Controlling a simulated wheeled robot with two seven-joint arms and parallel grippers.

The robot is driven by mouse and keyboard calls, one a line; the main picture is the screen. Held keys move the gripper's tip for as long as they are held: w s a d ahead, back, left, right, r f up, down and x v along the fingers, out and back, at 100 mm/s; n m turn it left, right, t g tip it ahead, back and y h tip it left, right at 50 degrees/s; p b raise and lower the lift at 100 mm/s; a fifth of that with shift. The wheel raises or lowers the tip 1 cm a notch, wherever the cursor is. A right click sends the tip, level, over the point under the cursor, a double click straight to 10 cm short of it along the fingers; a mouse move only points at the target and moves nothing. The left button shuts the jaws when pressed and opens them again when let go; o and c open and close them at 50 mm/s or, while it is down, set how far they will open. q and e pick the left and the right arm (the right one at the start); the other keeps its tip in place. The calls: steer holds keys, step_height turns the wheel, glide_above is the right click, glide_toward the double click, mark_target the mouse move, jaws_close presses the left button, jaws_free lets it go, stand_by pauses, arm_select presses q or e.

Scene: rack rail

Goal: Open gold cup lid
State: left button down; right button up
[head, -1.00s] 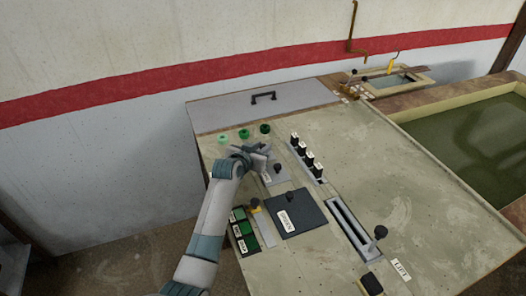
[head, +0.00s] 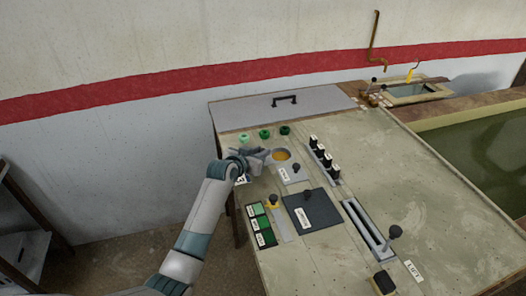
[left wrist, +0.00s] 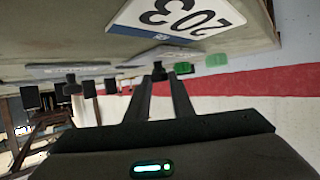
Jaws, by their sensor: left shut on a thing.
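The gold cup (head: 281,156) is a round, grey-rimmed well in the panel, and its gold-orange inside is uncovered. My left gripper (head: 262,158) is just left of the cup, low over the panel. In the left wrist view, its two fingers (left wrist: 160,88) are shut, with a small dark knob (left wrist: 158,72) at their tips. It looks like the lid's knob. The lid itself is mostly hidden by the gripper, so I cannot make out its tilt. My right gripper is in neither view.
Green buttons (head: 264,134) lie behind the gripper. A row of black switches (head: 324,152) stands to the right of the cup. In front are a dark plate with a knob (head: 308,208) and a slotted lever (head: 395,232). A 203 label (left wrist: 180,14) shows close to my left wrist.

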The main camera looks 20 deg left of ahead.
arm_select(q)
steer(key=c, duration=1.5)
jaws_free()
steer(key=shift+c, duration=0.2)
steer(key=b+v, duration=0.4)
steer(key=v, duration=1.3)
steer(key=shift+r, duration=0.2)
steer(key=shift+s, duration=0.1)
steer(key=shift+f, duration=0.1)
